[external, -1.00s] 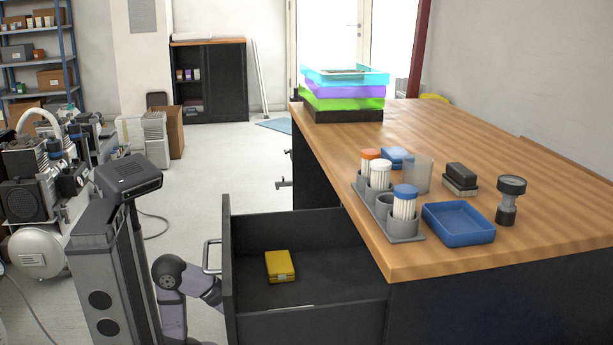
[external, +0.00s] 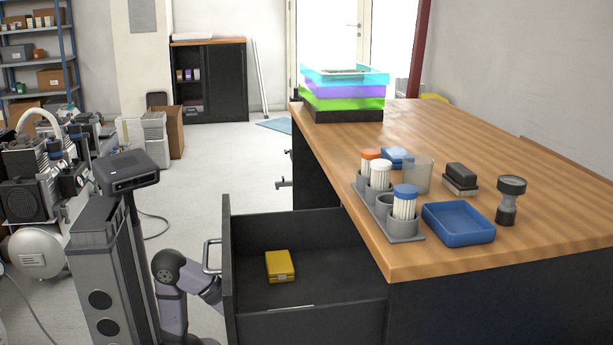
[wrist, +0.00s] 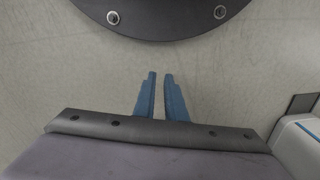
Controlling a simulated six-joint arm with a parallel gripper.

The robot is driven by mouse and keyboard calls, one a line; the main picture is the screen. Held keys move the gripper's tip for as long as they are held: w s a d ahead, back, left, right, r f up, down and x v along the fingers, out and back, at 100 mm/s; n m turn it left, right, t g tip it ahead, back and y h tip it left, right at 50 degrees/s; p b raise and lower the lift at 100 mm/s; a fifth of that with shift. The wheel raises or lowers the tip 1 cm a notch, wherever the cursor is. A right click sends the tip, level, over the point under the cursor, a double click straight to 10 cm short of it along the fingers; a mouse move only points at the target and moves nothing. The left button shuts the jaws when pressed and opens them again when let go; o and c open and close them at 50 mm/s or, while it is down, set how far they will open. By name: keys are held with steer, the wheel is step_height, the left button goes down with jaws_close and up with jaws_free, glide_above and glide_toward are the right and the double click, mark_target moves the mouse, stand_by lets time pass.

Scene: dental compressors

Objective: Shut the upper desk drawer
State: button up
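The upper desk drawer (external: 310,327) is pulled far out of the dark desk (external: 480,305), in the lower middle of the external view. Its dark front panel (external: 229,290) faces left and carries a metal bar handle (external: 209,257). A yellow box (external: 280,266) lies inside. My arm is left of the drawer front, with a link close to the handle; I cannot tell whether they touch. My gripper is hidden in the external view. In the wrist view, my gripper's blue fingers (wrist: 160,82) stand slightly apart, empty, above pale floor. The drawer is not recognisable there.
The wooden desktop (external: 460,140) holds stacked coloured trays (external: 344,90), a grey cup holder (external: 403,228) and a blue tray (external: 458,222). Compressors (external: 35,195) stand at the left.

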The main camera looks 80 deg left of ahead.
steer(key=d+r+m+p, duration=0.1)
steer(key=d+r+m, duration=0.1)
steer(key=d, duration=0.1)
steer(key=d+r+m+p, duration=0.2)
steer(key=d+m, duration=0.1)
steer(key=s+d+r+m+t+p, duration=0.1)
steer(key=d+r+m+p, duration=0.1)
steer(key=d+m, duration=0.1)
steer(key=shift+s+d, duration=0.1)
steer(key=shift+d, duration=0.05)
jaws_close()
steer(key=s+d+r+m+h+p, duration=0.2)
steer(key=s+d+r+m+p, duration=0.7)
steer(key=r+p, duration=0.4)
steer(key=s+d+r+m+h+p, duration=0.2)
steer(key=s+d+r+m+p, duration=0.45)
steer(key=d+r+p, duration=0.65)
steer(key=a+r+m+t+y+p, duration=0.1)
steer(key=a+r+m+p, duration=0.3)
steer(key=r+p, duration=1.2)
steer(key=s+a+r+m+t+y+p, duration=0.1)
steer(key=a+r+m+p, duration=0.3)
steer(key=r+p, duration=1.3)
steer(key=m+t+y+p, duration=0.1)
steer(key=m+p, duration=0.1)
steer(key=p, duration=1.3)
steer(key=shift+r+y+p, duration=0.15)
steer(key=shift+y+p, duration=0.15)
steer(key=shift+y, duration=0.1)
steer(key=shift+s, duration=0.1)
